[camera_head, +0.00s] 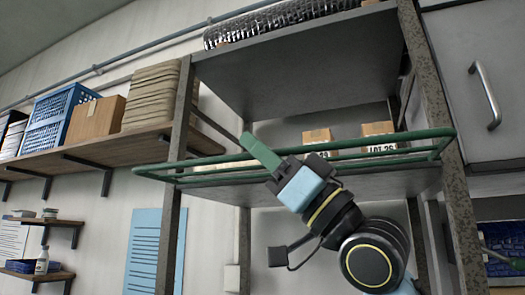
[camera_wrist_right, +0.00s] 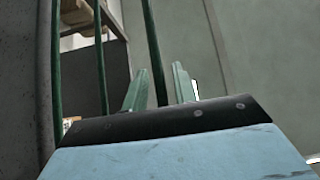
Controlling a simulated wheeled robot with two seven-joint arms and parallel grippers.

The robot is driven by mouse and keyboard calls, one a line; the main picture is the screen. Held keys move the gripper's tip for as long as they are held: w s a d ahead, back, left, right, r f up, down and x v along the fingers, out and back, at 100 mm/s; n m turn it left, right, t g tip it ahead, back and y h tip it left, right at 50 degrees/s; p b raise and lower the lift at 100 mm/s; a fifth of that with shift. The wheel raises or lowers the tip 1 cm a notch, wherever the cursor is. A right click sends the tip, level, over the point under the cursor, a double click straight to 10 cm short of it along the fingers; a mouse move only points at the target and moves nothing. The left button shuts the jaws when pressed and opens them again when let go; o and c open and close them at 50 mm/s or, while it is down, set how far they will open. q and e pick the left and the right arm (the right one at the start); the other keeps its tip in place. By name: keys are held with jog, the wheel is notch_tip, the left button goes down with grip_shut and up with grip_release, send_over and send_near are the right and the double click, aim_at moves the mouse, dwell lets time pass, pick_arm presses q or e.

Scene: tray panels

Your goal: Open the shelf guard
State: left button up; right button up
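The shelf guard (camera_head: 420,134) is a green rail frame along the front of the middle shelf. It stands up at the shelf edge, in front of small cartons. My right gripper (camera_head: 252,143), with green fingers, reaches up to the guard's front near its left-middle part. In the right wrist view my right gripper (camera_wrist_right: 160,75) has its two fingers apart. Whether a finger touches the bar I cannot tell. My left gripper is not in view.
Small cartons (camera_head: 378,128) sit behind the guard. Speckled grey posts (camera_head: 420,50) frame the rack, with an upper shelf (camera_head: 300,75) above. A wooden wall shelf (camera_head: 90,155) with a blue crate (camera_head: 60,118) is at left. A grey cabinet (camera_head: 470,140) stands close at right.

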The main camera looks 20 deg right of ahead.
jog(key=shift+o, duration=0.3)
jog(key=shift+d, duration=0.1)
